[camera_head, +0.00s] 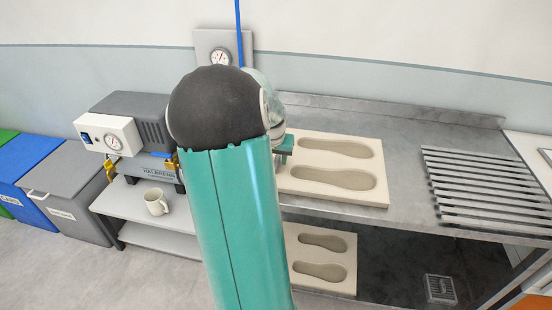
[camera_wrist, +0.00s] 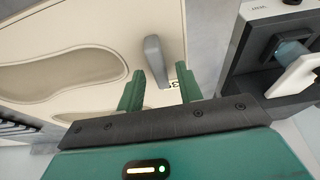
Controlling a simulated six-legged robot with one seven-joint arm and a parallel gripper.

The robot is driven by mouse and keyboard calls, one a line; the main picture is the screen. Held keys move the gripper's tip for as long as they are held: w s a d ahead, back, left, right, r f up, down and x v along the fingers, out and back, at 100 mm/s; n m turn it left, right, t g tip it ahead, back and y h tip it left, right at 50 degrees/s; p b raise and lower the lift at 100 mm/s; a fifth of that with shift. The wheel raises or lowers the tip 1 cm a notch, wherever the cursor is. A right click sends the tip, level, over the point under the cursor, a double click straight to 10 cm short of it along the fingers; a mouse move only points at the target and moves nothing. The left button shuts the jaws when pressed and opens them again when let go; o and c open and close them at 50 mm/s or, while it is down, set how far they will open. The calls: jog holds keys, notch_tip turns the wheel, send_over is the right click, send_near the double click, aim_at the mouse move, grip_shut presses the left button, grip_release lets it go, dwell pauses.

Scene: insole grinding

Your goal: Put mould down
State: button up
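A cream mould (camera_head: 378,193) with two insole-shaped hollows lies flat on the metal worktop. In the wrist view the mould (camera_wrist: 100,38) fills the upper left, with a grey upright handle (camera_wrist: 154,58) near its edge. My gripper (camera_wrist: 160,90) has its two green fingers apart. The handle's near end shows between the fingers, and I see no finger pressed on it. In the head view my gripper (camera_head: 285,151) is at the mould's left end, mostly hidden behind my arm. A second cream mould (camera_head: 322,256) lies on the shelf below, its left part hidden by my arm.
A metal rack of slats (camera_head: 482,188) is on the worktop (camera_head: 408,170) at the right, with a bare strip between it and the mould. In the wrist view a dark device (camera_wrist: 262,75) stands close at the right.

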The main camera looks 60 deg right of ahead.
jog(key=w+v, duration=0.1)
jog(key=v, duration=1.1)
jog(key=w+a+r+n+t+y, duration=0.1)
jog(key=w+a+r+n+t, duration=0.3)
jog(key=a, duration=0.7)
jog(key=w+a+n+g+y, duration=0.15)
jog(key=w+a, duration=0.35)
jog(key=a, duration=0.7)
jog(key=s+a+n+t, duration=0.1)
jog(key=a+n, duration=0.4)
jog(key=a, duration=0.7)
jog(key=s+a+n+t+y, duration=0.1)
jog(key=s+a+n, duration=0.3)
jog(key=a, duration=0.8)
jog(key=shift+a+f+n, duration=0.35)
jog(key=shift+f+n, duration=0.05)
jog(key=shift+n, duration=0.05)
